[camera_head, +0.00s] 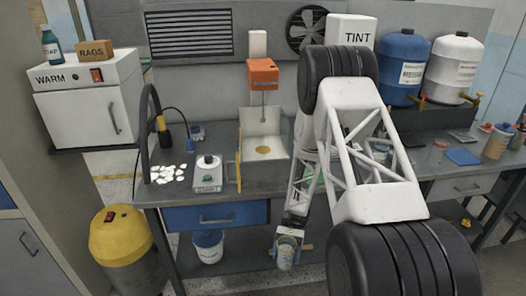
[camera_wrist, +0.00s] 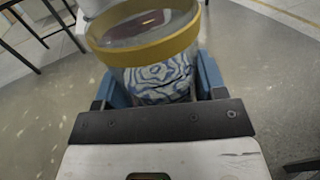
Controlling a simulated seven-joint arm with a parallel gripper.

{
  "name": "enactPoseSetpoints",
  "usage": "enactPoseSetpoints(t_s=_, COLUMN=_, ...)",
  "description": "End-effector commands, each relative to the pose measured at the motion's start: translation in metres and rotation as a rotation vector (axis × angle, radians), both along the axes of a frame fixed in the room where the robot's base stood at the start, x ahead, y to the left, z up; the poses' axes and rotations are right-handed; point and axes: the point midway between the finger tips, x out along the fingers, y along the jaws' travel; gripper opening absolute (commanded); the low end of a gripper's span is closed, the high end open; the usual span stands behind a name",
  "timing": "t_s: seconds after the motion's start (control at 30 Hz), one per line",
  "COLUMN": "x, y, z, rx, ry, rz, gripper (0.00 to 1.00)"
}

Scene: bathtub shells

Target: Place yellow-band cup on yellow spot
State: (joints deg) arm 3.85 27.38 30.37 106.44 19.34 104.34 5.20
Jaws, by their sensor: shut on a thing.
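My gripper (camera_head: 287,243) hangs below the front edge of the bench in the head view, shut on a clear cup. In the wrist view the cup (camera_wrist: 160,55) has a yellow band at its rim and blue-and-white swirled contents. The blue jaws stand on both sides of it. The yellow spot (camera_head: 263,150) lies on a pale panel at the back of the bench, under an orange device (camera_head: 263,74) with a thin rod. The cup is in front of the spot and lower than it, apart from the bench.
A small scale-like device (camera_head: 208,177) and a yellow upright bar (camera_head: 238,171) stand left of the spot. White pieces (camera_head: 169,174) lie at the bench's left. A white bucket (camera_head: 208,246) is below. A blue drawer (camera_head: 216,215) fronts the bench.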

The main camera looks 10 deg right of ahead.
Motion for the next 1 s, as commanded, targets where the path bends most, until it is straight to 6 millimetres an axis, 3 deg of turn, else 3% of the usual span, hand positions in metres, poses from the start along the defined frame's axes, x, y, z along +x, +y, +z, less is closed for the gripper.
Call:
enactPoseSetpoints(t_s=0.57, x=0.031, y=0.048, z=0.036, rx=-0.001, ry=-0.004, rz=-0.379, gripper=0.34)
enactPoseSetpoints(t_s=1.0, x=0.068, y=0.073, z=0.070, rx=-0.001, ry=-0.010, rz=-0.655, gripper=0.34)
